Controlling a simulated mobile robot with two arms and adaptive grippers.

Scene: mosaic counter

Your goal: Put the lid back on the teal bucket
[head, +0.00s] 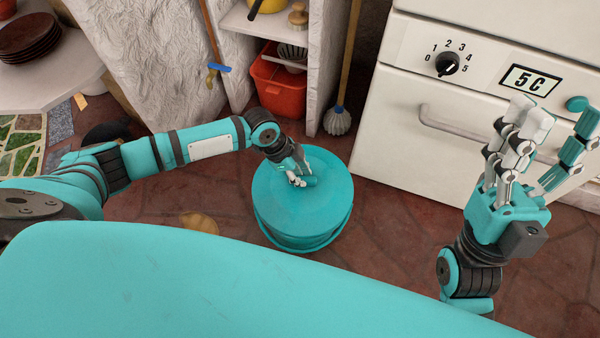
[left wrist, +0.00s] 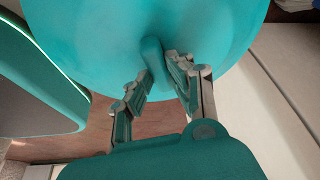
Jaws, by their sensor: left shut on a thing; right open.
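The round teal lid (head: 328,198) lies flat over the teal bucket (head: 301,245), which stands on the floor in the middle of the head view. Only the bucket's rim and side band show below the lid. I cannot tell if the lid is fully seated. My left gripper (head: 299,178) is shut on the lid's handle at the top centre. In the left wrist view the fingers (left wrist: 165,75) close around the handle (left wrist: 152,58) on the lid (left wrist: 95,45). My right gripper (head: 558,125) is open and empty, raised in front of the oven.
A white oven (head: 395,150) stands behind right of the bucket. A red bin (head: 278,88) sits in a low shelf behind, with a mop (head: 338,121) beside it. A round table with stacked plates (head: 30,37) is at far left.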

